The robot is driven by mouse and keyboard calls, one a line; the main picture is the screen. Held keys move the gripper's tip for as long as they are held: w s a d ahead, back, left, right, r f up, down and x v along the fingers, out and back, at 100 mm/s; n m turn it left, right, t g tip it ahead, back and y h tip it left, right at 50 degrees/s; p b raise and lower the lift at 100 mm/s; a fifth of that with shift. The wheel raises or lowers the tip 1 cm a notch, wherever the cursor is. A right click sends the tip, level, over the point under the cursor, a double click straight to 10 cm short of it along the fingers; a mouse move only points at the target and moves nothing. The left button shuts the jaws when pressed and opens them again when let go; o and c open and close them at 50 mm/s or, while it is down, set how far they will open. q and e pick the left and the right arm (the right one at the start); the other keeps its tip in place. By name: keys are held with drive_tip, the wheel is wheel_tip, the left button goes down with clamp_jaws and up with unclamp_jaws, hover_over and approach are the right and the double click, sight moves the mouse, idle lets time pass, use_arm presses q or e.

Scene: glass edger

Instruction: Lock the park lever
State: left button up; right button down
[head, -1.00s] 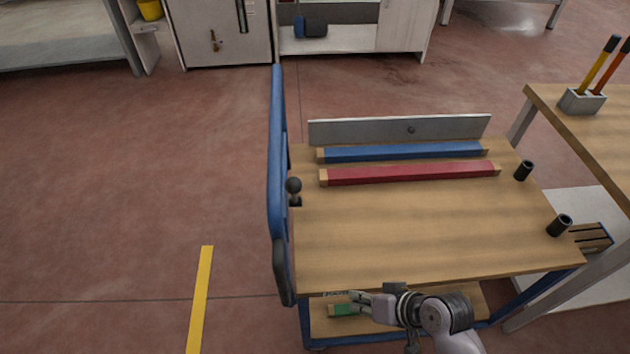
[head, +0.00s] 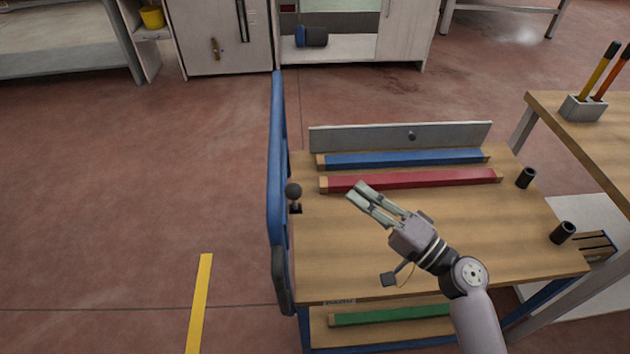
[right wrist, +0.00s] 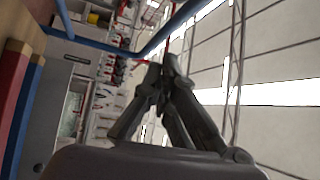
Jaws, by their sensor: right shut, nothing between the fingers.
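The park lever (head: 293,194), a short dark lever with a round black knob, stands at the left edge of the cart's wooden top (head: 470,230), beside the blue push handle (head: 277,180). My right gripper (head: 357,191) is over the cart top, to the right of the lever and apart from it. Its fingers are shut and empty, pointing up and left in the head view. In the right wrist view the fingertips (right wrist: 163,72) meet, with a blue bar (right wrist: 175,25) beyond them. The lever is not clearly visible there. My left gripper is not in view.
A red bar (head: 415,180) and a blue bar (head: 400,159) lie across the far part of the cart top. Two black cups (head: 563,232) stand near its right edge. A green bar (head: 390,316) lies on the lower shelf. A wooden table (head: 590,125) stands at right.

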sight(294, 198)
idle(0.3)
drive_tip(key=r+p+x, duration=0.1)
drive_tip(key=p+x, duration=0.3)
drive_tip(key=x, duration=0.6)
drive_tip(key=s, duration=0.1)
drive_tip(key=s+a+f+p, duration=0.1)
drive_tip(key=s+f, duration=0.1)
drive_tip(key=shift+s+a+p, duration=0.15)
drive_tip(key=shift+a+p, duration=0.15)
drive_tip(key=shift+a, duration=0.1)
